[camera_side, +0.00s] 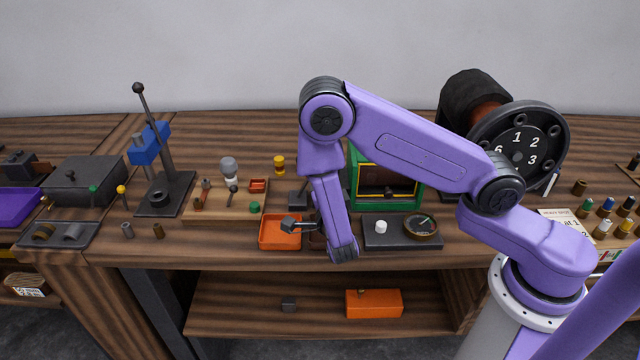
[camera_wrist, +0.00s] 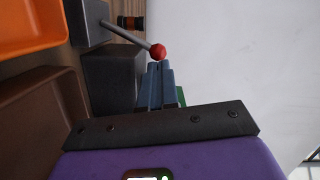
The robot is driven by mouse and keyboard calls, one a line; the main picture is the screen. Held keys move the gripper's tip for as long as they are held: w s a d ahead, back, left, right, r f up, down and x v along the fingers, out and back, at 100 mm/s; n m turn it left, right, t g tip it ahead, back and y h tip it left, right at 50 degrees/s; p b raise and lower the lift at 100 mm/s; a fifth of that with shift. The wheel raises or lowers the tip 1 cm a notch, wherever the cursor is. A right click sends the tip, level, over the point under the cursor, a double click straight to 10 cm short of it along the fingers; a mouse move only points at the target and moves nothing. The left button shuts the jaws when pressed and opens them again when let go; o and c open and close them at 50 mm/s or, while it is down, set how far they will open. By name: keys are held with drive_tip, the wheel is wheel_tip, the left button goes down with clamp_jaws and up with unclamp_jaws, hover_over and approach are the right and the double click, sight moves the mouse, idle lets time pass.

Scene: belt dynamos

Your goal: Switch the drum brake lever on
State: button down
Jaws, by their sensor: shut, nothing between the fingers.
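The lever that fits the drum brake lever shows in the wrist view: a grey rod with a red ball tip (camera_wrist: 158,51), sticking out at a slant from a dark grey block (camera_wrist: 88,22). My gripper (camera_wrist: 158,66) is shut and empty, its blue-grey fingers side by side. The fingertips lie just short of the red ball in the picture; I cannot tell whether they touch it. No on or off marking is readable.
A second dark block (camera_wrist: 112,80) stands beside the fingers. An orange tray (camera_side: 264,243) and a brown tray (camera_wrist: 55,125) lie close by. A green-framed box (camera_side: 388,205) and a dark panel with a dial (camera_side: 392,244) sit right of my forearm.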

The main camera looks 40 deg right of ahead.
drive_tip(key=shift+w+a+r+n, duration=0.4)
drive_tip(key=shift+n, duration=0.3)
idle(0.3)
drive_tip(key=w+a+n, duration=0.1)
drive_tip(key=w+a, duration=0.1)
drive_tip(key=w+a+r+n+g, duration=0.1)
drive_tip(key=shift+w+a+n, duration=0.3)
drive_tip(key=shift+w+a, duration=0.1)
idle(0.4)
drive_tip(key=r+v, duration=0.3)
drive_tip(key=v, duration=0.9)
drive_tip(key=shift+s+d, duration=0.2)
drive_tip(key=shift+s, duration=0.2)
